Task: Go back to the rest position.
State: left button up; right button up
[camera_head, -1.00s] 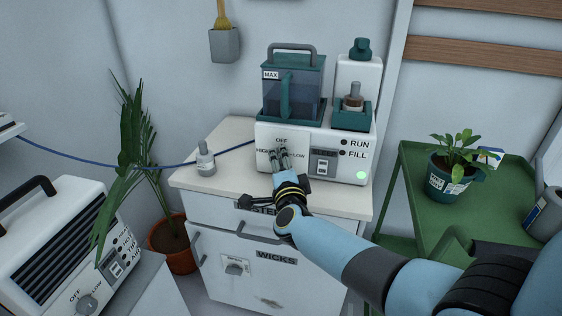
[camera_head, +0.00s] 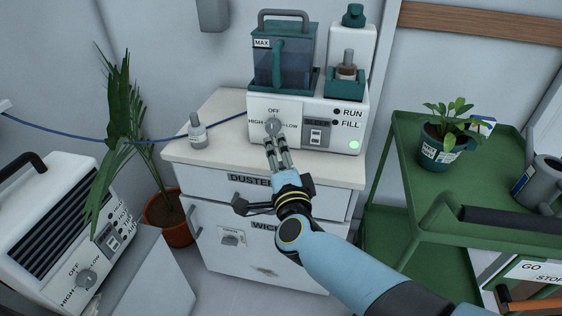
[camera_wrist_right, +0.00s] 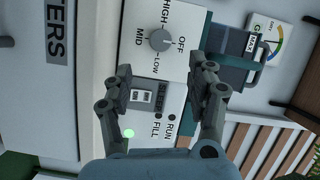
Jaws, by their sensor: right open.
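My right gripper (camera_head: 276,148) is open and empty, just in front of the white appliance (camera_head: 262,133) on the cabinet. Its fingers reach up toward the dial (camera_head: 273,127), below and in front of it. In the right wrist view the two fingers (camera_wrist_right: 165,85) stand wide apart with nothing between them, and the dial (camera_wrist_right: 159,40) shows beyond the fingertips, clear of both. The dial is labelled OFF, LOW, MID and HIGH. A green light (camera_head: 355,145) is lit on the appliance's front. My left gripper is in neither view.
A teal-lidded water tank (camera_head: 284,60) and a small bottle holder (camera_head: 346,83) sit on the appliance. A dropper bottle (camera_head: 197,131) stands on the cabinet top (camera_head: 222,113). A green cart (camera_head: 487,160) with a potted plant (camera_head: 442,152) is at right. A potted palm (camera_head: 167,222) and another white unit (camera_head: 62,225) are at left.

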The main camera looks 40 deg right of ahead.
jog(key=shift+v, duration=1.25)
